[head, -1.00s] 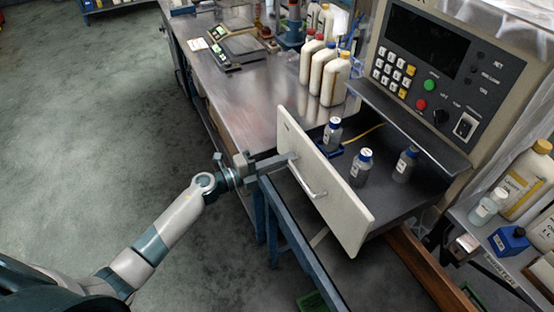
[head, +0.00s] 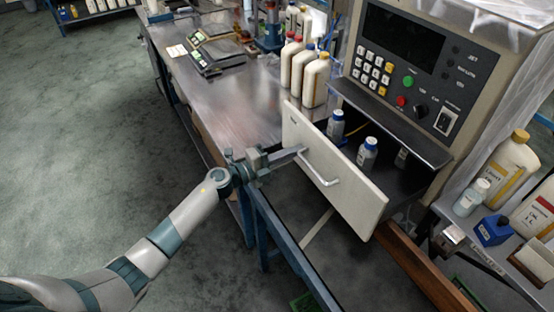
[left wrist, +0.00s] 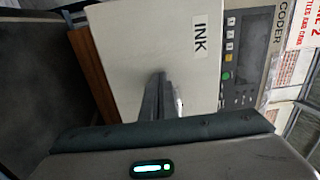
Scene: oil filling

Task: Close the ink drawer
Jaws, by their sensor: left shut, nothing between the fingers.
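The ink drawer has a cream front panel (head: 345,190) with a bar handle (head: 322,172). In the head view it stands partly out from under the coder machine. Several grey bottles with blue caps (head: 367,153) stand inside it. My left gripper (head: 300,150) is shut and empty, with its fingertips at the left part of the panel's outer face; they seem to touch it. In the left wrist view the shut fingers (left wrist: 156,98) point at the panel (left wrist: 140,45), which carries an "INK" label. My right gripper is out of view.
The coder machine (head: 420,65) with its keypad stands above the drawer. A steel bench (head: 235,100) with scales and white bottles lies to the left. A side shelf (head: 470,235) with bottles is at the right. A blue frame rail (head: 285,245) runs below.

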